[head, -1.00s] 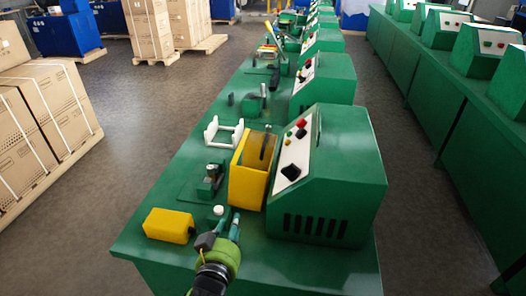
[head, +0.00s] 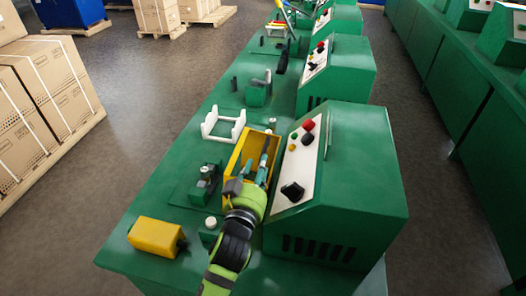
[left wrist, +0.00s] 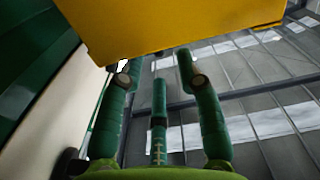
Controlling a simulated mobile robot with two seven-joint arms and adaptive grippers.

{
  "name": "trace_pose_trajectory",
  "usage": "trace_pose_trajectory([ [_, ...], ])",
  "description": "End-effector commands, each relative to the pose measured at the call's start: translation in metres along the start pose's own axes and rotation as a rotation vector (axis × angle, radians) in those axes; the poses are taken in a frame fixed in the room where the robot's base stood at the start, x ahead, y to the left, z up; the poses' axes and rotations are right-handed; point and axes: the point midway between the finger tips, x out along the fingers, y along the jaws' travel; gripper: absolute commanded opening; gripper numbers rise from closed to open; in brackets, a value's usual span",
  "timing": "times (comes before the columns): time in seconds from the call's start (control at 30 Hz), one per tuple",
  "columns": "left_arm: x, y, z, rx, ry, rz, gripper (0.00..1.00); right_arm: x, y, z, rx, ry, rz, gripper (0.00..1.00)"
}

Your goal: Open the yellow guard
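The yellow guard (head: 236,158) stands on the green bench against the left side of the nearest green machine. My left gripper (head: 262,158) reaches up from the near side, its teal fingers over or inside the guard in the head view. It hides the guard's near face. In the left wrist view the guard's yellow surface (left wrist: 170,25) fills the top, just beyond the fingertips (left wrist: 158,80). The fingers are spread apart with nothing between them. I cannot tell whether they touch the guard. My right gripper is not in view.
The nearest machine (head: 345,185) carries a white panel with knobs and buttons right of the guard. A white cradle (head: 223,125), a small dark fixture (head: 206,185) and a yellow box with a dark end (head: 155,237) are on the bench. More machines stand behind.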

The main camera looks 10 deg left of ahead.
Motion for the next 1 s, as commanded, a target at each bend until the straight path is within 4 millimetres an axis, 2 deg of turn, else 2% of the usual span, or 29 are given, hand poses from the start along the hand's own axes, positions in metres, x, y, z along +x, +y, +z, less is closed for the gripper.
trace_pose_trajectory([
  [0.13, 0.024, 0.0, -0.003, 0.002, 0.001, 0.0, 0.35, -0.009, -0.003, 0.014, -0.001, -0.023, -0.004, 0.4],
  [0.3, 0.039, 0.0, -0.001, 0.001, 0.0, 0.0, 0.35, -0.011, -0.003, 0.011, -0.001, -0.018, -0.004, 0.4],
  [0.5, 0.043, 0.0, 0.0, 0.0, -0.001, 0.0, 0.35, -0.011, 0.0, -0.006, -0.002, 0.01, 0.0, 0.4],
  [0.63, 0.043, 0.0, 0.0, 0.0, -0.001, 0.0, 0.35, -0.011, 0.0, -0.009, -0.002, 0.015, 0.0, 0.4],
  [0.67, 0.043, 0.0, 0.0, 0.0, -0.001, 0.0, 0.23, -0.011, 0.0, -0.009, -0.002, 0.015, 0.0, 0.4],
  [0.7, 0.043, 0.0, 0.0, 0.0, -0.001, 0.0, 0.07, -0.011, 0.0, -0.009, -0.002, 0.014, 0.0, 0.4],
  [0.73, 0.043, 0.0, 0.0, 0.0, 0.0, 0.0, 0.0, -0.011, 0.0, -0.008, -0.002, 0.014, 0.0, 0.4],
  [1.0, 0.043, -0.005, -0.005, -0.018, 0.001, -0.001, 0.0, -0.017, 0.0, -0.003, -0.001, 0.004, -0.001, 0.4],
])
